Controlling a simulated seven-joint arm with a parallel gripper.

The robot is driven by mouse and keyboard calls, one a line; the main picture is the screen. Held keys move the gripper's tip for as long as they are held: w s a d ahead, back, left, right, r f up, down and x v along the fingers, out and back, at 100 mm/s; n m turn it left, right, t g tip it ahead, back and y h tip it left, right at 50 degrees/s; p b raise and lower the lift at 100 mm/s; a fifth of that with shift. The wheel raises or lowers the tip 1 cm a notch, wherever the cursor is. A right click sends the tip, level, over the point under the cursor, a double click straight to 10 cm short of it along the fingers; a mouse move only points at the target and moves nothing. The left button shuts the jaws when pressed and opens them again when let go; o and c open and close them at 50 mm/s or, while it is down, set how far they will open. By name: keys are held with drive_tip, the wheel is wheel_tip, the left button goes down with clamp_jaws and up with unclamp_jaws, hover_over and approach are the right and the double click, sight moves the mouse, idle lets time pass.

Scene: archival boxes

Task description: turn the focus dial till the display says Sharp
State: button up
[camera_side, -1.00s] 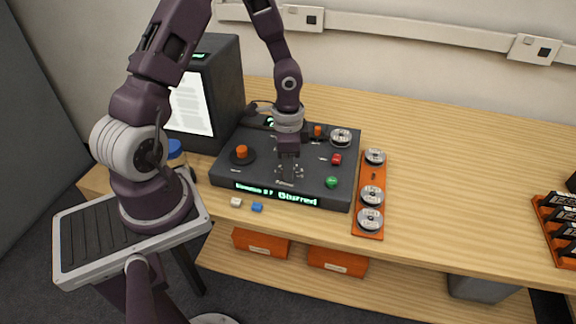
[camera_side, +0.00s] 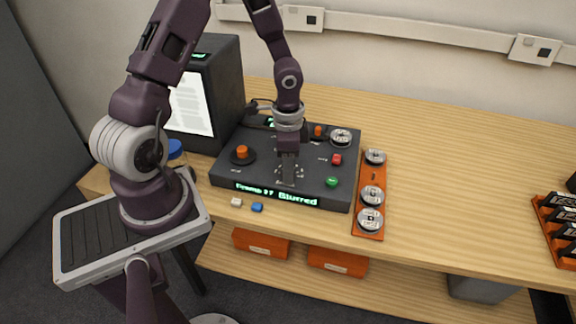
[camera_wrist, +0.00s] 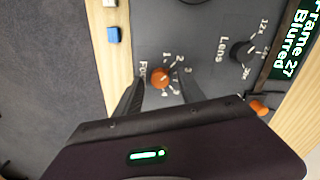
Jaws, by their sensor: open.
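The focus dial (camera_wrist: 160,77) is a small orange knob on the dark panel, with a part-hidden label and numbers around it. In the wrist view my open gripper (camera_wrist: 160,80) has one finger on each side of it, with gaps showing. In the side view my gripper (camera_side: 288,180) points straight down at the front middle of the dark console (camera_side: 225,172) and hides the dial. The front display (camera_side: 277,194) shows a frame number and "Blurred". A display in the wrist view (camera_wrist: 290,45) reads "Frame 27 Blurred".
A black Lens dial (camera_wrist: 245,52) is close by. A large orange knob (camera_side: 242,152), red button (camera_side: 337,159) and green button (camera_side: 332,182) surround my gripper. An orange reel rack (camera_side: 371,195) stands right of the console. White (camera_side: 236,201) and blue (camera_side: 257,207) pieces lie in front.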

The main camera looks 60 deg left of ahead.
wheel_tip(320, 180, up, 7)
drive_tip(key=shift+f, duration=0.1)
drive_tip(key=s+d+r+n+t+y, duration=0.1)
drive_tip(key=s+r, duration=0.1)
drive_tip(key=r, duration=0.4)
drive_tip(key=s+d+r+n+t+y, duration=0.1)
drive_tip(key=s+d+r+n+y, duration=0.15)
drive_tip(key=r, duration=0.35)
drive_tip(key=s+d+r+n+t+h, duration=0.2)
drive_tip(key=s+d+r+t+h, duration=0.1)
drive_tip(key=s+d+r, duration=0.3)
drive_tip(key=s+r, duration=0.2)
drive_tip(key=s, duration=0.2)
drive_tip(key=shift+s+d+t, duration=0.3)
drive_tip(key=shift+s+d, duration=0.05)
drive_tip(key=shift+s, duration=0.05)
drive_tip(key=shift+r+n+h, duration=0.15)
drive_tip(key=shift+n+h, duration=0.1)
